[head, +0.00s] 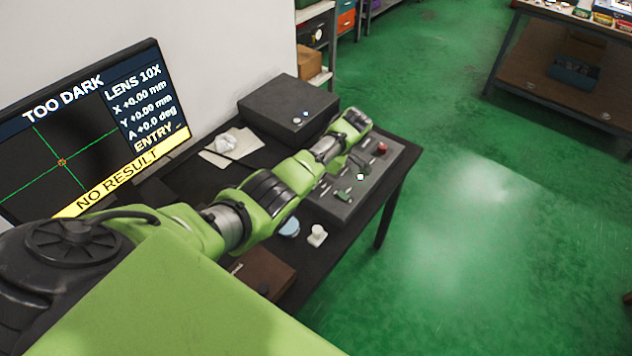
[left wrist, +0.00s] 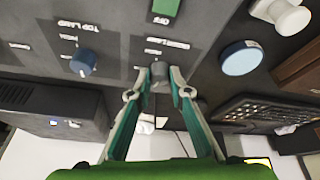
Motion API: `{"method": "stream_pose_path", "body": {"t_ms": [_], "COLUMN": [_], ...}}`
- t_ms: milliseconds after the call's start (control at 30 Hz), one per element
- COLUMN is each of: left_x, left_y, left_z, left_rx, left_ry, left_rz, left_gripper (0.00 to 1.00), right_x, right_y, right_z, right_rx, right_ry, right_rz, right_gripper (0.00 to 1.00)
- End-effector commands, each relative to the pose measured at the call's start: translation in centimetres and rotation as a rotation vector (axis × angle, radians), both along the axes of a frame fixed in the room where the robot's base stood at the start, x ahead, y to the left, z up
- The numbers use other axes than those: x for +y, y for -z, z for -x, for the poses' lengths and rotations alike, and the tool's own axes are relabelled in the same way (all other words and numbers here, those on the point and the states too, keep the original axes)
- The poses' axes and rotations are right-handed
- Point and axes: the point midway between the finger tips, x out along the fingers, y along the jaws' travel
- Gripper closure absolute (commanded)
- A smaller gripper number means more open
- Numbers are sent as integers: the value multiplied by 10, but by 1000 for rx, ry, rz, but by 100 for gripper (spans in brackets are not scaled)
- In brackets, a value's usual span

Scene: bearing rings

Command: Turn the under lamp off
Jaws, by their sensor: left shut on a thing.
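The control panel (head: 340,206) is a grey box on the black table, partly covered by my left arm in the head view. In the left wrist view a grey knob (left wrist: 159,72) stands on the panel (left wrist: 112,15), beside a printed label that appears upside down and reads as UNDER LAMP. My left gripper (left wrist: 159,80) is shut on this knob, with a fingertip on each side. A blue knob (left wrist: 83,62) by the TOP LAMP label stands apart to the left. The monitor (head: 95,130) reads TOO DARK and NO RESULT. My right gripper is out of view.
A red button (head: 382,148) is at the panel's far end. A dark box (head: 290,103) stands behind the panel. A blue disc (left wrist: 241,58) and a white piece (left wrist: 283,14) lie beside it. Green floor is clear to the right.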

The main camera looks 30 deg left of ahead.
Motion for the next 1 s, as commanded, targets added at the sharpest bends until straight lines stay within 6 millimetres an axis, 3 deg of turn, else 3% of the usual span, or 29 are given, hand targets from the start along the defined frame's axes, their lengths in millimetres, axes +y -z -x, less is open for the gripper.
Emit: {"method": "stream_pose_path", "body": {"t_ms": [100, 400, 1000], "left_x": [1, 2, 3], "left_y": [4, 2, -1], "left_z": [-1, -2, -2], "left_rx": [-1, 0, 0], "left_ry": [-89, -246, -303], "left_rz": [-2, -4, -6], "left_gripper": [100, 100, 100], "right_x": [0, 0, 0], "right_y": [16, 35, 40], "right_z": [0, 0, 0], "right_rx": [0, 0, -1], "right_ry": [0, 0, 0], "right_rz": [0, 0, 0], "right_gripper": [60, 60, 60]}}
